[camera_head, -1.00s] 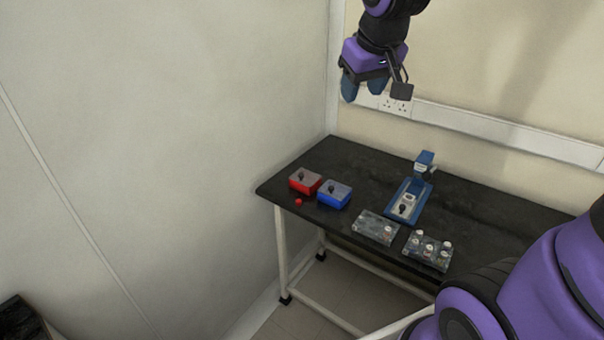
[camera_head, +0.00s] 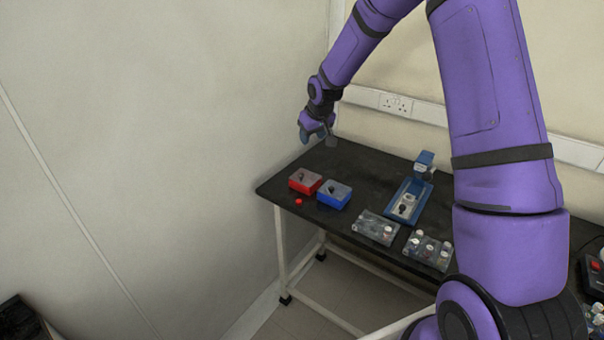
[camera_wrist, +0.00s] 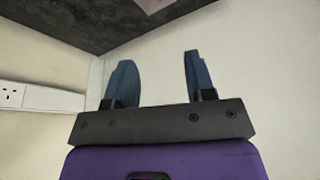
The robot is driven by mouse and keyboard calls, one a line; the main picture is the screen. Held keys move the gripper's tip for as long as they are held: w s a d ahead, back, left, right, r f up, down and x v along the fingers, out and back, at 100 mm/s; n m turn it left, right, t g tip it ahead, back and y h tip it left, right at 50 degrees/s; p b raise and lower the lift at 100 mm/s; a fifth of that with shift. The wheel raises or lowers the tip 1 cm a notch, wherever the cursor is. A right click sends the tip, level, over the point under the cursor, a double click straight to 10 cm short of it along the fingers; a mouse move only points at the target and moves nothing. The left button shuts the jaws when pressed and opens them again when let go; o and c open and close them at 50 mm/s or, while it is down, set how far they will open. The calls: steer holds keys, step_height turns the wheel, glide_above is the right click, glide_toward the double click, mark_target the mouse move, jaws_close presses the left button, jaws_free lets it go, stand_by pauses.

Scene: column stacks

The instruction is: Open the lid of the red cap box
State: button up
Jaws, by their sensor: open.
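The red cap box (camera_head: 300,186) stands at the left end of the black table in the head view. Its greyish lid (camera_head: 306,177) is shut and has a dark knob on top. A small red cap (camera_head: 298,202) lies on the table just in front of it. My gripper (camera_head: 304,138) is above the back left part of the table, above and behind the red box, near the wall corner. In the wrist view my gripper (camera_wrist: 155,80) shows two blue fingers apart with nothing between them. The red box does not show in the wrist view.
A blue box (camera_head: 334,200) with a knobbed lid stands right beside the red box. Farther right are a blue device (camera_head: 408,208) and two clear racks (camera_head: 375,234) (camera_head: 428,251) holding small capped items. Walls close in at the left and back.

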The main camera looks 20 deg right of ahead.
glide_toward(301, 174)
steer(key=shift+y, duration=0.3)
steer(key=x, duration=0.8)
steer(key=shift+d+f, duration=0.3)
steer(key=shift+f, duration=0.05)
jaws_close()
